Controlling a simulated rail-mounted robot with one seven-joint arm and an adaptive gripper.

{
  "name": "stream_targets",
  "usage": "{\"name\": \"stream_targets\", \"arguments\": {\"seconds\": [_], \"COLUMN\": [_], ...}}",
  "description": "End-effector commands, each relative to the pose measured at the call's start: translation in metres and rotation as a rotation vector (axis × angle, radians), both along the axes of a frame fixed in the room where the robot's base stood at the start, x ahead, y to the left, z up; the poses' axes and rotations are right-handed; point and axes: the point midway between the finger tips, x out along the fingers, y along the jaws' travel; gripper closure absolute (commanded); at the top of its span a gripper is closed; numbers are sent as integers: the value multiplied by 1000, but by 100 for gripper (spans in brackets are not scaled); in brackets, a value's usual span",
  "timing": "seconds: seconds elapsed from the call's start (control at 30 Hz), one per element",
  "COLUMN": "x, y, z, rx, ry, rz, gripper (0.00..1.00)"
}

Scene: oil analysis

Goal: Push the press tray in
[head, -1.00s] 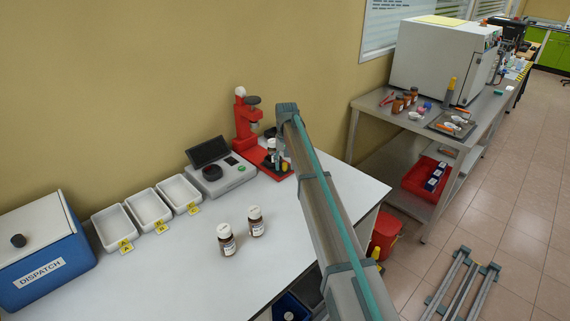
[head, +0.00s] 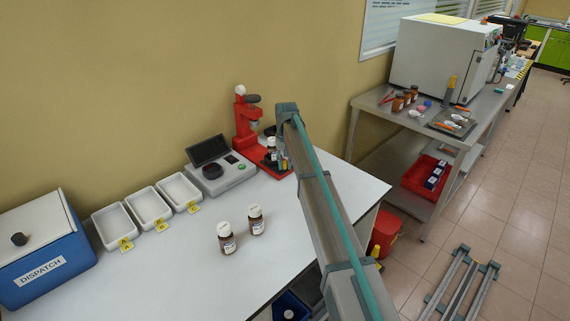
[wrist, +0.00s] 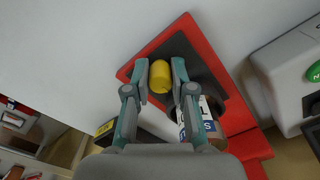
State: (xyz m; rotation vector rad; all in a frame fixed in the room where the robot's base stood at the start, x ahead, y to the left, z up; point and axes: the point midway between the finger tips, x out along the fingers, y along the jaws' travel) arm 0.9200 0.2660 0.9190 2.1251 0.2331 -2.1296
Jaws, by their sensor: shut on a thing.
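The red press (head: 243,122) stands at the back of the white bench, with its base reaching toward my arm. In the wrist view, its red base (wrist: 228,115) lies under my gripper. My gripper (wrist: 160,72) is shut on a yellow cylindrical handle (wrist: 161,78), with one finger on each side. I take this as the tray's handle; the tray itself is mostly hidden by the fingers and wrist. A labelled bottle (wrist: 207,118) stands beside the right finger, partly covered. In the head view, a white-capped bottle (head: 272,143) shows at the press, and my arm hides much of the gripper.
A grey instrument (head: 222,175) with a dark screen stands left of the press. Two brown bottles (head: 227,238) (head: 256,220) stand on the bench front. Several white trays (head: 148,207) and a blue dispatch box (head: 45,255) are further left.

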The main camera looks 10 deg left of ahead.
Motion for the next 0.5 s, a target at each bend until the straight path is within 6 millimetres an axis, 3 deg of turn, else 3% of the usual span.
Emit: {"name": "stream_targets", "arguments": {"seconds": [0.33, 0.5], "x": [45, 50], "y": [50, 58], "z": [0, 1], "rx": [0, 0], "ry": [0, 0], "rz": [1, 0], "gripper": [100, 100]}}
